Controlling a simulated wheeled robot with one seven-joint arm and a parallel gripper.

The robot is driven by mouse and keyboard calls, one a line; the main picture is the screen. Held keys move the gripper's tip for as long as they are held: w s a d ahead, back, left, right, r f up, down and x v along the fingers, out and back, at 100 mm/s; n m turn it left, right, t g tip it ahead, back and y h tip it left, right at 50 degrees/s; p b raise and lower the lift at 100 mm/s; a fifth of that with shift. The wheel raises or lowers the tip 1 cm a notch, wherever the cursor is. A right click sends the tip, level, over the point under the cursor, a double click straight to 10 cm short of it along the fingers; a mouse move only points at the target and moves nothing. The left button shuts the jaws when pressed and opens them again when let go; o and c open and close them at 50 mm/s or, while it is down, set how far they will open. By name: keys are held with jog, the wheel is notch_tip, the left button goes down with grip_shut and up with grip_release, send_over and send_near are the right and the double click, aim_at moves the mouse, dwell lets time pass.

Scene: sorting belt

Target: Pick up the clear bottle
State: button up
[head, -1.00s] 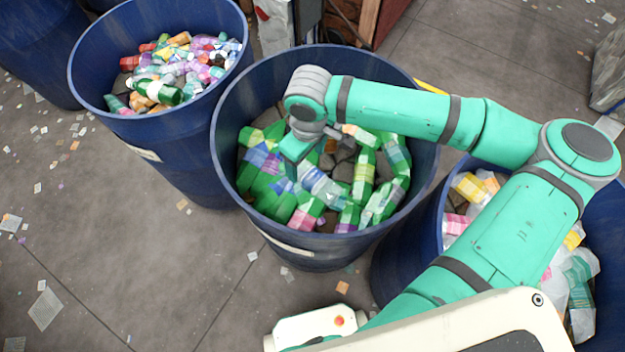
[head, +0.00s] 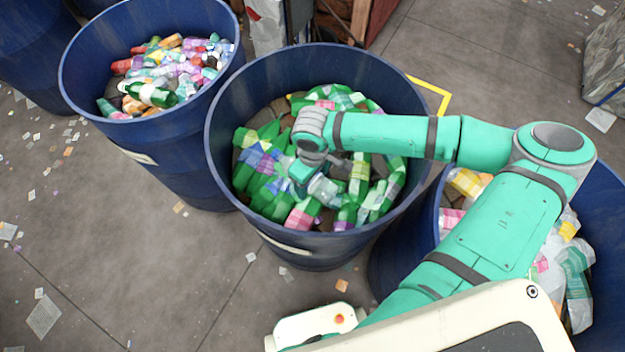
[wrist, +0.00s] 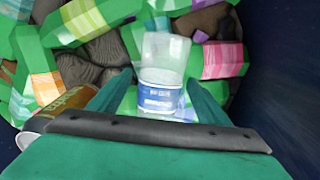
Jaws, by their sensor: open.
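The clear bottle (wrist: 162,63) lies among green bottles in the middle blue barrel (head: 222,150). It has a blue and white label (wrist: 160,97). In the wrist view it points away from my gripper, and its near end sits between the two fingers. My gripper (wrist: 155,98) is open, with one teal finger on each side of the bottle. Whether the fingers touch it cannot be told. In the head view my gripper (head: 305,178) is down inside the barrel, and the bottle (head: 323,190) shows just right of it, partly hidden.
Green bottles (head: 262,200) with coloured labels and dark lumps crowd around. The barrel's dark wall (wrist: 285,80) rises close on the right in the wrist view. A barrel of mixed items (head: 80,98) stands left, another with pale items (head: 600,195) right.

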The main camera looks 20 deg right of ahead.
jog(key=shift+f, duration=0.45)
jog(key=c, duration=1.1)
jog(key=shift+r, duration=0.2)
